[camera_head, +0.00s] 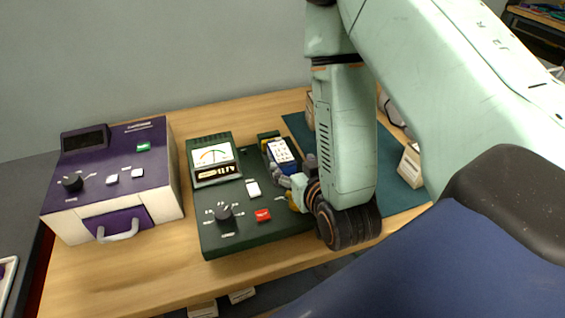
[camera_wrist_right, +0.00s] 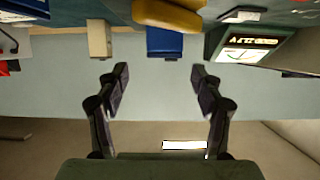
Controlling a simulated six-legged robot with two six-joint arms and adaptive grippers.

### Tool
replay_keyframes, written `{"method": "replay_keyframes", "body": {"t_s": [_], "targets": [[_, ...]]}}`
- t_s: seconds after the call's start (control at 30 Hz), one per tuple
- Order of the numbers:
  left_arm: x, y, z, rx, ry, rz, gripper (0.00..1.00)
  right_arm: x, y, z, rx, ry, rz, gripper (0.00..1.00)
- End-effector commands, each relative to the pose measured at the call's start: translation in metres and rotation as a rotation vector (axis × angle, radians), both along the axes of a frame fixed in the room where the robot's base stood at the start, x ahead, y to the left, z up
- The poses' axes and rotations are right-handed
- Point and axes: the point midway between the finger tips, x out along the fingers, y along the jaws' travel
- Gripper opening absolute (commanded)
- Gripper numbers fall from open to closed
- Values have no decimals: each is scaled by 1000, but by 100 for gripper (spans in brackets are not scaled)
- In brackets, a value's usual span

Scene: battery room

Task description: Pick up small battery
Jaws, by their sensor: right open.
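A small blue block with a white, marked face (camera_head: 283,152), which looks like a battery, stands at the back right of the green tester (camera_head: 240,235). My right gripper (camera_head: 291,172) is right in front of it and partly covers its lower part. In the right wrist view the right gripper (camera_wrist_right: 162,72) is open and empty, with a finger on each side. A blue block (camera_wrist_right: 164,42) shows beyond the gap between the fingertips, and a yellow rounded object (camera_wrist_right: 168,14) is above it. I cannot tell whether the fingers touch anything. My left gripper is not in view.
A purple and white device (camera_head: 110,180) with a handle stands on the left of the wooden table (camera_head: 100,280). A dark green mat (camera_head: 395,198) lies at right, with a pale box (camera_head: 410,165) on it. My right arm hides much of the right side.

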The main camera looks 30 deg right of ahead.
Motion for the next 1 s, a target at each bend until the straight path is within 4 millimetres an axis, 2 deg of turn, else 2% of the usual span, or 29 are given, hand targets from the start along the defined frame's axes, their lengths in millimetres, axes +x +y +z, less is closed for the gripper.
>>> {"method": "replay_keyframes", "body": {"t_s": [0.07, 0.27, 0.67, 0.93, 1.0], "targets": [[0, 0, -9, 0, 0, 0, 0, 4, -1, -4, 2, -2, 0, 67], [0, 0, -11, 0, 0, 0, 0, 10, -2, -4, 1, 0, 2, 67], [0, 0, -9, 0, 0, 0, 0, 55, -13, -23, 0, -1, 2, 67], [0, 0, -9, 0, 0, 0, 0, 57, -14, -24, 1, 0, 2, 67], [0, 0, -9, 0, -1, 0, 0, 57, -14, -24, 1, 0, 2, 62]]}}
